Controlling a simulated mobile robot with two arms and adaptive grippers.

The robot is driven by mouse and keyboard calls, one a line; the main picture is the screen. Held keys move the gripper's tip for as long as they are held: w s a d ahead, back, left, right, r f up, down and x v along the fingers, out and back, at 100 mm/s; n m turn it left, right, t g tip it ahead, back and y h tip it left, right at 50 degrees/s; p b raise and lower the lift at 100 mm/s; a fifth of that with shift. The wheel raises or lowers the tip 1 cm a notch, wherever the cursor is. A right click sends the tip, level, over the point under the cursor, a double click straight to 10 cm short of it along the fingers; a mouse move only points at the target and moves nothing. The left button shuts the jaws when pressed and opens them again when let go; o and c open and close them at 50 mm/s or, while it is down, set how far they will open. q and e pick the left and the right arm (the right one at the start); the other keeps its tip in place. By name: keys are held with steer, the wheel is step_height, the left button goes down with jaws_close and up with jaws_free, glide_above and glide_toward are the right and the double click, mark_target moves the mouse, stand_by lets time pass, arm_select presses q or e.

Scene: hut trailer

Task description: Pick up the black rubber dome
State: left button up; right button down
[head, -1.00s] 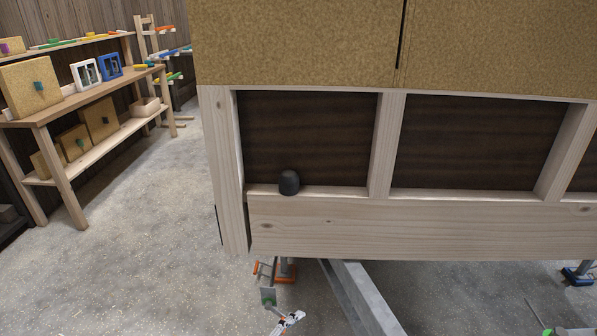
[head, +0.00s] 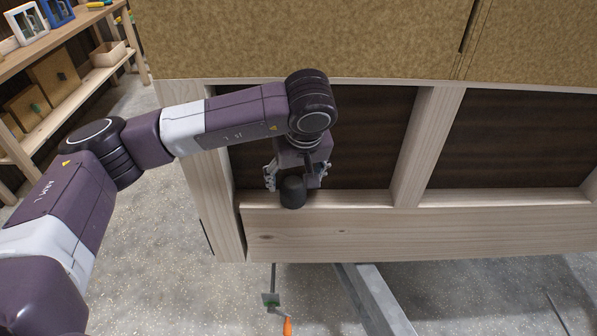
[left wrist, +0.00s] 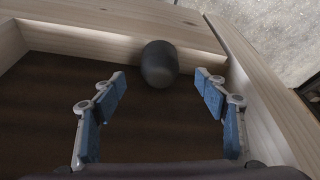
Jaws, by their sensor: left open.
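The black rubber dome (head: 292,192) stands on the wooden ledge (head: 350,199) of the frame, near its left post. My left gripper (head: 296,180) is open above and behind the dome in the head view, with its fingers to the left and right of it. In the left wrist view the dome (left wrist: 159,64) sits slightly beyond the blue-padded fingertips of the left gripper (left wrist: 162,82), between their lines, with gaps on both sides. No contact shows. My right gripper is in neither view.
Wooden posts (head: 429,145) divide the dark-backed bays. A tan panel (head: 300,38) covers the wall above. The left post (head: 205,170) is close to the gripper. A shelf with boxes (head: 58,75) stands at the far left. Below are a metal beam (head: 372,300) and concrete floor.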

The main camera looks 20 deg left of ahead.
mark_target(295, 186)
arm_select(q)
steer(key=shift+w+a+r, duration=0.1)
steer(key=shift+a+r, duration=0.05)
steer(key=shift+a, duration=0.15)
steer(key=shift+f, duration=0.3)
steer(key=shift+f+p, duration=0.7)
steer(key=shift+f, duration=0.05)
steer(key=p+x, duration=0.1)
steer(key=x, duration=0.3)
steer(key=shift+w+d+p, duration=0.15)
steer(key=shift+w+p, duration=0.05)
steer(key=shift+p, duration=0.15)
steer(key=shift+w+f, duration=0.1)
steer(key=shift+f, duration=0.35)
steer(key=c, duration=1.3)
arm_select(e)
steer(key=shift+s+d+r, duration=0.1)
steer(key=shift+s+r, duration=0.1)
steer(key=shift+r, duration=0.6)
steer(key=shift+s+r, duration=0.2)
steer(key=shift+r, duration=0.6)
